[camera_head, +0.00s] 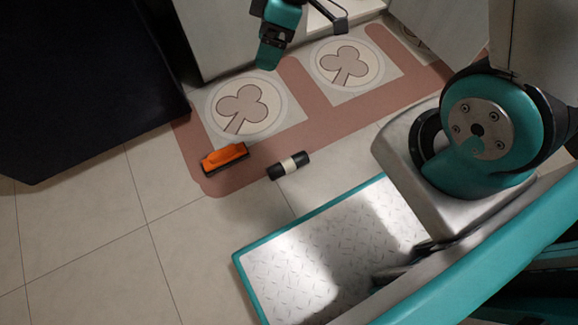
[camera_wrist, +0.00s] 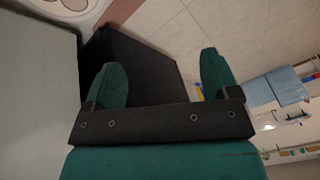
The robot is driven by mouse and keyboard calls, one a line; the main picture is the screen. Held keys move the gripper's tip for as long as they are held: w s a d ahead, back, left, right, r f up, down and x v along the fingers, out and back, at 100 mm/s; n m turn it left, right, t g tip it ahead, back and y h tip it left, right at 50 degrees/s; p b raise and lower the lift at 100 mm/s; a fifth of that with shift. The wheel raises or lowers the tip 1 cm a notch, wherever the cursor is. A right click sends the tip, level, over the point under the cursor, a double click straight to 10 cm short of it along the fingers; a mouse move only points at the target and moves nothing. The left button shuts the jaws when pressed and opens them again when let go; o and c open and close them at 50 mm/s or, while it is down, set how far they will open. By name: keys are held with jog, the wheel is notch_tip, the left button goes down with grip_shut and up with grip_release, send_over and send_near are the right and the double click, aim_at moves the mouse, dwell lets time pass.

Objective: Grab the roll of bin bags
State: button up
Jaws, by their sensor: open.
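The roll of bin bags (camera_head: 289,166) is a small black cylinder with a pale band around its middle. In the head view it lies on the floor at the edge of the pinkish mat, right of an orange object. In the wrist view my gripper (camera_wrist: 161,72) is open, with its two green fingers apart and nothing between them. The roll does not show in the wrist view. In the head view, teal parts of my arm are at the top, above the mat and well away from the roll.
The orange block-like object (camera_head: 225,158) with a dark underside lies on the mat (camera_head: 312,112), close to the roll. A large black object (camera_head: 75,80) stands at left. A pale cabinet (camera_head: 222,35) borders the mat behind. Tiled floor (camera_head: 95,225) is clear in front.

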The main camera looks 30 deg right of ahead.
jog(key=w+d+f+n+b, duration=0.1)
jog(key=d+f+n, duration=0.15)
jog(key=f, duration=0.75)
jog(key=w+d+f+n+b, duration=0.1)
jog(key=d+f, duration=0.2)
jog(key=f, duration=0.7)
jog(key=n+b, duration=0.1)
jog(key=n, duration=0.1)
send_near(289, 162)
jog(key=shift+n, duration=0.25)
jog(key=b+x, duration=0.6)
jog(key=b, duration=0.1)
jog(key=shift+s+d+f, duration=0.1)
jog(key=shift+f, duration=0.15)
jog(key=b+x, duration=0.5)
jog(key=shift+a+f, duration=0.3)
jog(key=shift+r, duration=0.1)
jog(key=c, duration=1.1)
jog(key=shift+r, duration=0.15)
